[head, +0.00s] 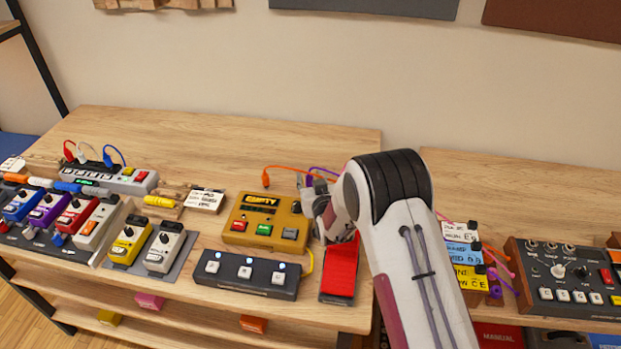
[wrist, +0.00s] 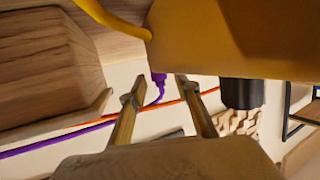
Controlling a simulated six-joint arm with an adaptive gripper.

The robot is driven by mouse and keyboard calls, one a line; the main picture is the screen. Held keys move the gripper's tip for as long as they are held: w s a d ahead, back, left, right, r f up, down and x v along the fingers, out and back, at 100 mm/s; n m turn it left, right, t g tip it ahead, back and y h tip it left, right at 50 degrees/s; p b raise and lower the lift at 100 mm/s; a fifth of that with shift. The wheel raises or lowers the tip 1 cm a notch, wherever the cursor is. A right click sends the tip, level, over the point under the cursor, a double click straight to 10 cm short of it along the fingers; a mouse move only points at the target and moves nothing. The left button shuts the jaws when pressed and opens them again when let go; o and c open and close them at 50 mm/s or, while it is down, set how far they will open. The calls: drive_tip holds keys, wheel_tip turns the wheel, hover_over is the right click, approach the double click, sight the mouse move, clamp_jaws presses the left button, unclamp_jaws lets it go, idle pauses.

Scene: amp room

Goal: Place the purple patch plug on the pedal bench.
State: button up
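In the wrist view the purple patch plug (wrist: 158,79) shows between and beyond my fingertips, with a purple cable running down and left from it. In the head view a purple cable (head: 322,170) shows just behind my gripper; the plug itself is mostly hidden by the arm. My gripper (wrist: 160,90) is open, its two fingers apart, with nothing seen clamped between them. In the head view my gripper (head: 318,205) is over the right part of the pedal bench (head: 230,135), beside the yellow-brown pedal (head: 265,222).
An orange cable (head: 285,167) lies near the purple one. A red pedal (head: 340,272) and a black footswitch (head: 247,273) stand close below my gripper. Several pedals crowd the left. The back middle of the bench is clear. A second table (head: 510,185) stands right.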

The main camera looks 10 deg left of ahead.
drive_tip(key=shift+r, duration=0.15)
drive_tip(key=shift+s, duration=0.1)
drive_tip(key=shift+v, duration=1.1)
wheel_tip(320, 180, up, 7)
drive_tip(key=shift+s+d, duration=0.15)
drive_tip(key=shift+s, duration=0.1)
drive_tip(key=shift+r, duration=0.15)
drive_tip(key=shift+r, duration=0.1)
